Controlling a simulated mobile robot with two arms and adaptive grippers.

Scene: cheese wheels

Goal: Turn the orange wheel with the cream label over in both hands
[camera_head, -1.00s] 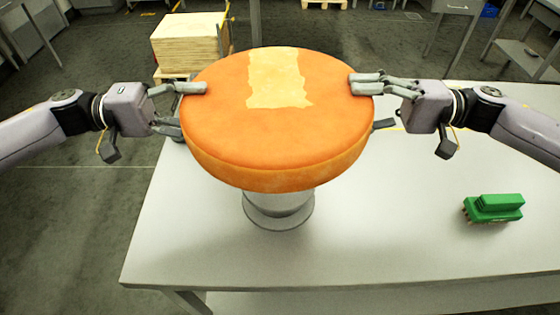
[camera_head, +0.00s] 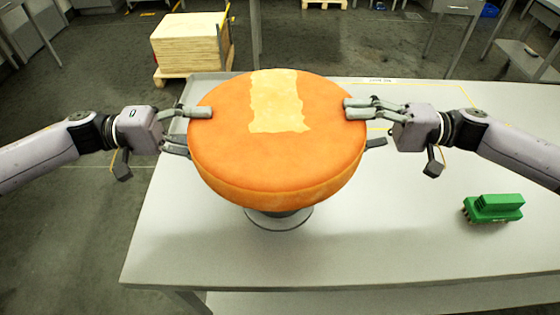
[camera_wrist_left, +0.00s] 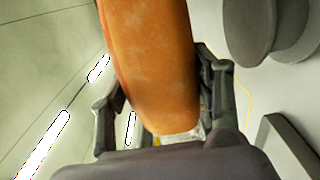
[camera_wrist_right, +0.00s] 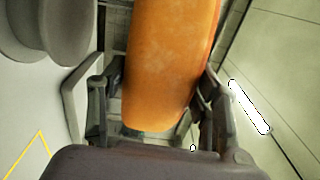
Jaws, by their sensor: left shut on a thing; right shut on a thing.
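The orange wheel (camera_head: 225,145) lies about flat, its upper face toward the head camera. The cream label (camera_head: 277,100) shows on that upper face, toward the far edge. My left gripper (camera_head: 190,128) is shut on the wheel's left rim, one finger above and one below. My right gripper (camera_head: 362,122) is shut on the right rim in the same way. The wheel's rim also fills the middle of the left wrist view (camera_wrist_left: 155,70) and the right wrist view (camera_wrist_right: 168,65), between the fingers. The wheel is above a round grey stand (camera_head: 280,220), whose top it hides.
The stand is on a pale table (camera_head: 400,250). A green brush-like block (camera_head: 493,208) lies on the table at the right. A wooden stack on a pallet (camera_head: 188,45) stands on the floor behind left. The table's front and right are mostly clear.

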